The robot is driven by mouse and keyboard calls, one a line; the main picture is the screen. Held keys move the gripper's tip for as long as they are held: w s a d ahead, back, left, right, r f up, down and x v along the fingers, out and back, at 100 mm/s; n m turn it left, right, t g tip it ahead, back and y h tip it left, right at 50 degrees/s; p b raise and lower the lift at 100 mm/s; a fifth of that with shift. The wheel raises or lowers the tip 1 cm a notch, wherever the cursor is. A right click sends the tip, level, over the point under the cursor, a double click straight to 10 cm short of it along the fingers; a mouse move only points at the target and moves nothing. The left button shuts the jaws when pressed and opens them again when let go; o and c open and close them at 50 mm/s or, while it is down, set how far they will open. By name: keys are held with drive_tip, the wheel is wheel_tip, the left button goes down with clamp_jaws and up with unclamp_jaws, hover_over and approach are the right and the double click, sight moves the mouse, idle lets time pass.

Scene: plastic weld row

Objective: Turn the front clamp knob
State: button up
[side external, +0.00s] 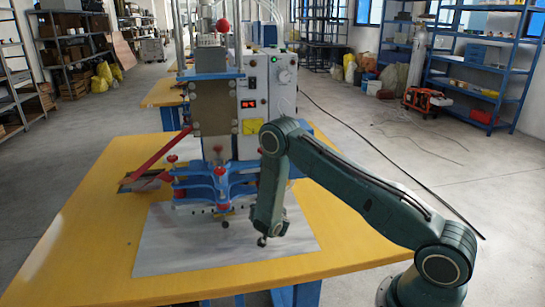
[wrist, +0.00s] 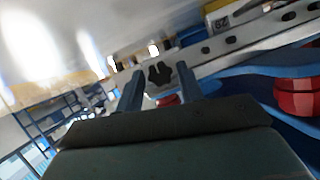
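A black lobed knob (wrist: 159,74) shows in the wrist view, beside the end of a light metal bar (wrist: 235,48) with dark holes. My gripper (side external: 262,241) points down beside the blue clamp frame (side external: 213,186) of the machine. In the wrist view its two fingers stand apart, one on each side of the knob in the picture. I cannot tell whether the knob is between the fingertips or beyond them, and no contact is visible. In the side view a small dark knob (side external: 225,224) hangs below the front of the frame, left of my gripper.
Red knobs (side external: 180,193) sit on the blue frame, and one is close at right in the wrist view (wrist: 299,98). A red lever (side external: 155,157) sticks out left. A pale sheet (side external: 185,250) covers part of the yellow table (side external: 85,250), whose left side is clear.

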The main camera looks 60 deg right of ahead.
drive_tip(key=c, duration=0.6)
drive_tip(key=shift+n, duration=0.4)
drive_tip(key=shift+w+a+n+g+h, duration=0.1)
drive_tip(key=shift+a+n+g+h, duration=0.05)
drive_tip(key=shift+n+g+h, duration=0.65)
drive_tip(key=n, duration=0.1)
drive_tip(key=n+g+h, duration=0.1)
drive_tip(key=n, duration=0.1)
drive_tip(key=shift+w+a+f+h, duration=0.1)
drive_tip(key=shift+h, duration=0.2)
drive_tip(key=n+g+h, duration=0.1)
drive_tip(key=n+h, duration=0.1)
drive_tip(key=n, duration=0.2)
drive_tip(key=shift+f, duration=0.15)
drive_tip(key=n+h, duration=0.2)
drive_tip(key=n, duration=0.2)
drive_tip(key=shift+f, duration=0.1)
